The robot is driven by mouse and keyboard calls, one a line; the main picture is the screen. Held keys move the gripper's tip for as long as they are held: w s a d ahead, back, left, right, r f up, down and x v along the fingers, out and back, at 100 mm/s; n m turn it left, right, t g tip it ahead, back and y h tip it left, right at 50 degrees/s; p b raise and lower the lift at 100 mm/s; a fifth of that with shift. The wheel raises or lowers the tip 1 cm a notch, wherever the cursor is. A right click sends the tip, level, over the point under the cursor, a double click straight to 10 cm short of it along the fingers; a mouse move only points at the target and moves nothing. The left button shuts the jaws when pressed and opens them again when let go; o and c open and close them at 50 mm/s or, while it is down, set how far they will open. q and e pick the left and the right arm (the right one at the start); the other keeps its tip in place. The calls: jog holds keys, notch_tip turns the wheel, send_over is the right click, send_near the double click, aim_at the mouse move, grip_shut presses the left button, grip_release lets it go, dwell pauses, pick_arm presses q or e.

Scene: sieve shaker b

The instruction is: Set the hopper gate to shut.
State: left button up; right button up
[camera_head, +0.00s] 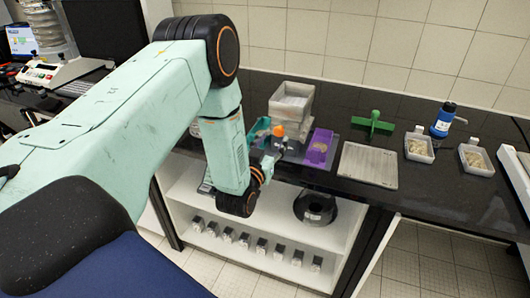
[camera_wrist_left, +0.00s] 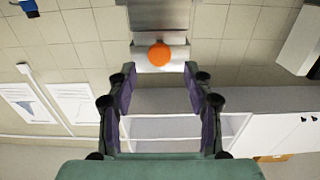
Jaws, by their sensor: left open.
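The grey hopper (camera_head: 291,104) stands on the dark bench at the back, with an orange knob (camera_head: 279,131) at its lower front. In the left wrist view the orange knob (camera_wrist_left: 159,54) sits in front of a metal plate (camera_wrist_left: 178,66), below the grey hopper body (camera_wrist_left: 160,16). My left gripper (camera_wrist_left: 158,80) is open, its purple-padded fingers spread to either side with the knob ahead, between and beyond the tips. Nothing is held, and I see no contact. In the head view my left gripper (camera_head: 270,150) is close in front of the hopper, partly hidden by its arm. My right gripper is not in view.
A purple holder (camera_head: 319,147) stands right of the hopper. Further right are a green tool (camera_head: 373,124), a grey flat tray (camera_head: 368,166), two white sample trays (camera_head: 419,148) (camera_head: 477,159) and a blue bottle (camera_head: 442,121). White shelves with several small containers lie below the bench.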

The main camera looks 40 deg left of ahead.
pick_arm(q)
jog(key=v, duration=0.5)
jog(key=shift+s, duration=0.35)
jog(key=shift+f, duration=0.1)
jog(key=s+d+f+g+h+b, duration=0.25)
jog(key=s+f+g, duration=0.3)
jog(key=f, duration=0.45)
jog(key=s+d+f+g+h+b, duration=0.15)
jog(key=s+d+f+g, duration=0.25)
jog(key=s+f, duration=0.45)
jog(key=s+d+f+m+g+b, duration=0.1)
jog(key=s+d+f+g+b, duration=0.1)
jog(key=s+f+g+b, duration=0.2)
jog(key=s+d+f+m+g+b, duration=0.1)
jog(key=s+d+f+g+b, duration=0.2)
jog(key=s+f+b, duration=0.5)
jog(key=s+f+g, duration=0.1)
jog(key=s+f, duration=0.3)
jog(key=s, duration=0.4)
jog(key=shift+d+f, duration=0.2)
jog(key=shift+f, duration=0.05)
jog(key=shift+s, duration=0.15)
